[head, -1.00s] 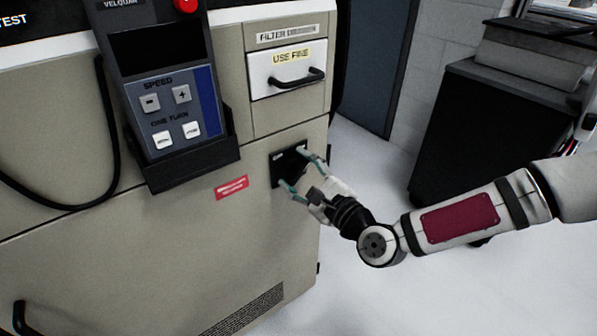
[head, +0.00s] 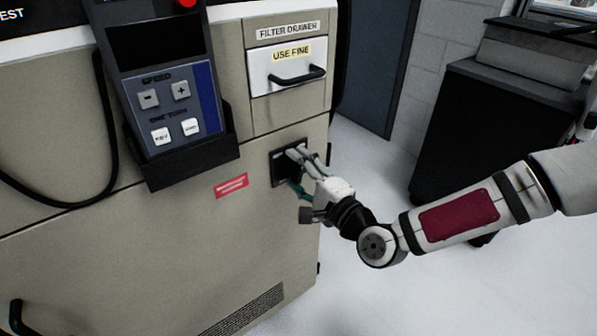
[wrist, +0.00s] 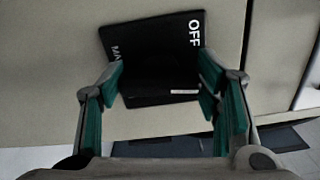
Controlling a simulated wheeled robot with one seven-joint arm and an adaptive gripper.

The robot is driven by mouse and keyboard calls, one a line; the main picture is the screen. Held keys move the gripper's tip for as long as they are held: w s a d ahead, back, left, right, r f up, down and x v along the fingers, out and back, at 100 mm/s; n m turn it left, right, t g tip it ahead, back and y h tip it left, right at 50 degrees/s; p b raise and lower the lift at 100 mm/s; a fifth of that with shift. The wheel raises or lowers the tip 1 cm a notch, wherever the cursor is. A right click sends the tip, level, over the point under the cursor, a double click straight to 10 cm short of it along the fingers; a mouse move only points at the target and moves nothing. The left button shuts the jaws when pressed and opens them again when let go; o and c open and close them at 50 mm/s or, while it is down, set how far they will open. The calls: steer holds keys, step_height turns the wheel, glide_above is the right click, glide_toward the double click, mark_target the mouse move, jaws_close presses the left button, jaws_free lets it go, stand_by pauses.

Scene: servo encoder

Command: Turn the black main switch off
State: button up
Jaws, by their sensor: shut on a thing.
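The black main switch sits on a black square plate (head: 279,170) on the beige cabinet's front, below the filter drawer. In the wrist view the plate (wrist: 140,40) looks slightly tilted, with white "OFF" lettering at its upper right and partly hidden lettering at its left. The dark switch knob (wrist: 160,90) has a short white mark near its right end. My gripper (wrist: 162,85) has its teal-padded fingers on either side of the knob and is shut on it. In the head view my gripper (head: 297,168) reaches the plate from the right and hides most of the switch.
A control pendant (head: 165,100) in a black holder hangs left of the switch. The filter drawer (head: 288,68) with its black handle is above. A red label (head: 231,186) lies left of the plate. Open floor and a dark cabinet (head: 470,130) are to the right.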

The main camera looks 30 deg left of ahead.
steer(key=n, duration=0.2)
steer(key=n+b, duration=0.1)
steer(key=n, duration=0.2)
steer(key=shift+f+n, duration=0.2)
steer(key=shift+n, duration=0.1)
steer(key=n+b, duration=0.3)
steer(key=n, duration=0.2)
steer(key=shift+f, duration=0.1)
stand_by(0.4)
steer(key=o, duration=1.2)
steer(key=shift+c, duration=0.2)
steer(key=v, duration=1.2)
steer(key=shift+n, duration=0.3)
